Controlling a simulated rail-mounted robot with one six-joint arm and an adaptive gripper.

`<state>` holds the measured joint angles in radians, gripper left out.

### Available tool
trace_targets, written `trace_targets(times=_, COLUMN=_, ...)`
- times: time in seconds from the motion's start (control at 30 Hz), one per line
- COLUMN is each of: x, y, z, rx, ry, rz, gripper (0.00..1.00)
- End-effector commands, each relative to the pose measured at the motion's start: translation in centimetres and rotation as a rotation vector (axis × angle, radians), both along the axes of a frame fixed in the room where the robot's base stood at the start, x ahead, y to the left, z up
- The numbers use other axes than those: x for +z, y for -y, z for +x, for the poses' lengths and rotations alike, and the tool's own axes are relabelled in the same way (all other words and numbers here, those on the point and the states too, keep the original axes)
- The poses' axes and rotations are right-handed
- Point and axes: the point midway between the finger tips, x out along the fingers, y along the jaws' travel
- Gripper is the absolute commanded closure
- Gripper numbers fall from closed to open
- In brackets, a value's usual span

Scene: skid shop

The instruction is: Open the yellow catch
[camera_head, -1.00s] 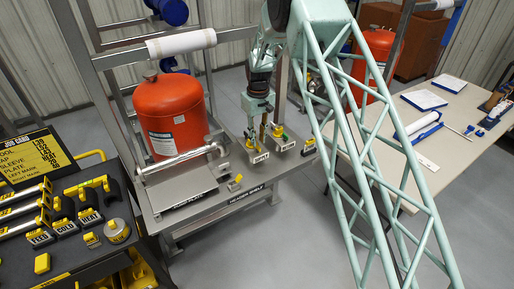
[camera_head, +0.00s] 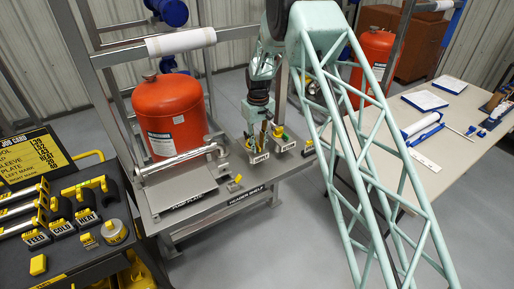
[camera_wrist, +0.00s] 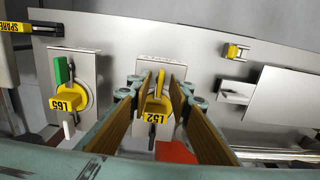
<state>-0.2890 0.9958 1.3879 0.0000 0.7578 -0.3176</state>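A yellow lever tagged L52 (camera_wrist: 157,103) sits on a light metal plate in the middle of the wrist view. My gripper (camera_wrist: 163,82) has its two brown fingers apart, one on each side of this lever. I cannot tell whether they touch it. In the head view my gripper (camera_head: 265,137) points down at the labelled box at the shelf's back. A second yellow lever tagged L65 (camera_wrist: 68,103) is on a plate to the left, with a green part above it. A small yellow catch (camera_wrist: 235,52) is apart to the right; it also shows in the head view (camera_head: 236,183).
A red tank (camera_head: 170,118) and a silver pipe stand left of the gripper on the grey shelf (camera_head: 210,205). A black tool cart (camera_head: 75,260) is at the left, a beige table (camera_head: 440,165) at the right. A red part (camera_wrist: 178,152) shows below the fingers.

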Motion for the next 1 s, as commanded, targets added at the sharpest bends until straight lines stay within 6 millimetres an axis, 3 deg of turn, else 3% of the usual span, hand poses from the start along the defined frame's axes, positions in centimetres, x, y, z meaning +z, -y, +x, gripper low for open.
trace_targets(times=0.17, x=0.02, y=0.00, z=0.00, rx=0.000, ry=0.000, rz=0.000, gripper=0.81)
trace_targets(times=0.37, x=0.02, y=0.00, z=0.00, rx=0.000, ry=0.000, rz=0.000, gripper=0.99)
trace_targets(times=0.67, x=0.00, y=0.00, z=0.00, rx=-0.020, ry=0.000, rz=0.000, gripper=1.00)
trace_targets(times=1.0, x=-0.03, y=0.00, z=0.01, rx=-0.188, ry=0.000, rz=0.000, gripper=1.00)
